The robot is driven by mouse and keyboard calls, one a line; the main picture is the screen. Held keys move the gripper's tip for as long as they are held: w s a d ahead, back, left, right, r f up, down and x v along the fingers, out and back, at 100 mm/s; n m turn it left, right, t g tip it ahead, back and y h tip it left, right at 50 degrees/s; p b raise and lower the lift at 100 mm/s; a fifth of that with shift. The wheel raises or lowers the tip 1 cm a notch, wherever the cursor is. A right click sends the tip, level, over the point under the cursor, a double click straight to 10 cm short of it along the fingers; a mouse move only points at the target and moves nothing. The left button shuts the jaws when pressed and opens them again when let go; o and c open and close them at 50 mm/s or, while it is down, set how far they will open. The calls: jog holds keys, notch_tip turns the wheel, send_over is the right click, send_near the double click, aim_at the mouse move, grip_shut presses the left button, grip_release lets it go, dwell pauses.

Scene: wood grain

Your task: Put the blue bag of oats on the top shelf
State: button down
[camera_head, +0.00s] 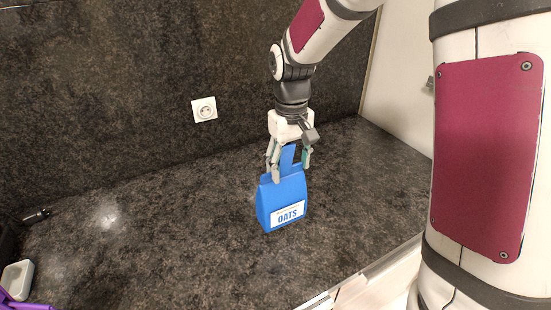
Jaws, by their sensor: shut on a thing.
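The blue bag of oats (282,195) is upright on or just over the dark countertop, with a white label reading OATS on its front. I cannot tell whether its base touches the counter. My gripper (289,162) points down from above and is shut on the folded top of the bag, one finger on each side. No shelf shows in this view.
The dark speckled countertop (170,225) is clear around the bag. A white wall socket (204,109) is on the dark back wall. A white object (17,280) and a purple item (15,302) sit at the lower left. The counter's front edge runs along the lower right.

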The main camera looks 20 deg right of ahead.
jog(key=w+f+p, duration=0.1)
jog(key=w+f, duration=0.3)
jog(key=w, duration=0.5)
jog(key=shift+w+a+f, duration=0.2)
jog(key=shift+w, duration=0.2)
jog(key=shift+c, duration=2.4)
grip_release()
